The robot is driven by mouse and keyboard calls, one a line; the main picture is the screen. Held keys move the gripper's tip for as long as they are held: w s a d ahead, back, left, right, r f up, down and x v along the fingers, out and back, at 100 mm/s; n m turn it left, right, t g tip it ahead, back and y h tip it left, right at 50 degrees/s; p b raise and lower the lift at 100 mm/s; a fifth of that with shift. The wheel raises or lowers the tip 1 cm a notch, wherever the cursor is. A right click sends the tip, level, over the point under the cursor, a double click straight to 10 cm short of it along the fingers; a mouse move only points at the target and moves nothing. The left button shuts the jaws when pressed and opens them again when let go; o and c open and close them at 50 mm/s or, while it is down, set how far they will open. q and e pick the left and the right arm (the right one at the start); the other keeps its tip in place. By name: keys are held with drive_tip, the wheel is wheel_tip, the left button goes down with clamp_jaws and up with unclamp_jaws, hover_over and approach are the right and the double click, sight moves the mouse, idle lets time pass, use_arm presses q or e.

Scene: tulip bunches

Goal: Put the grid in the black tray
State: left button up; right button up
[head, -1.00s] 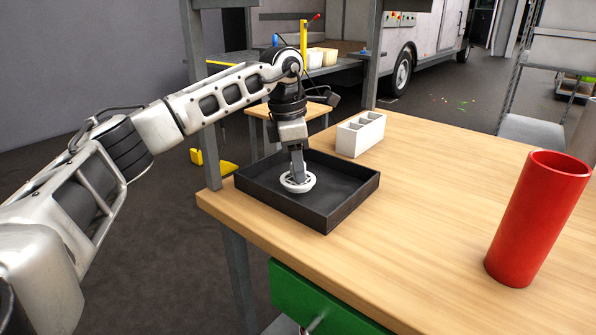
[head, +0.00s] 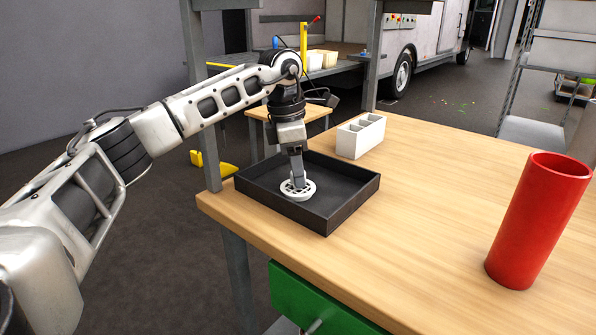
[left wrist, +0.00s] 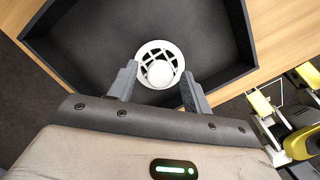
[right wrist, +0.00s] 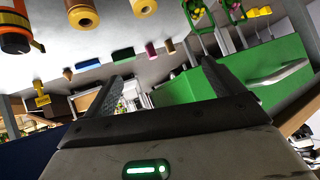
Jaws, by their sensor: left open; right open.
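The grid (head: 305,194) is a white round disc with slots and a raised middle. It lies inside the black tray (head: 345,206), on the tray floor towards its left part. My left gripper (head: 296,184) points down over the grid. In the left wrist view its two fingers (left wrist: 157,90) stand apart on either side of the grid (left wrist: 146,53), with gaps between them and it. My right gripper (right wrist: 162,88) shows only in the right wrist view, open and empty, away from the tray.
A white divided box (head: 360,136) stands behind the tray on the wooden table (head: 440,200). A tall red cylinder (head: 538,220) stands at the right. A green drawer (head: 318,305) is below the table's front edge. The table's middle is clear.

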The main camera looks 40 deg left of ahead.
use_arm(q)
drive_tip(key=r, duration=0.3)
drive_tip(key=r+p, duration=0.1)
drive_tip(key=shift+s+a+r, duration=0.2)
drive_tip(key=shift+a+r, duration=0.05)
drive_tip(key=shift+r, duration=0.8)
drive_tip(key=shift+s+a, duration=0.1)
use_arm(e)
drive_tip(key=r, duration=0.1)
drive_tip(key=d+r, duration=0.1)
drive_tip(key=shift+s+r+t, duration=0.15)
drive_tip(key=shift+r+t, duration=0.25)
drive_tip(key=shift+a+f, duration=0.1)
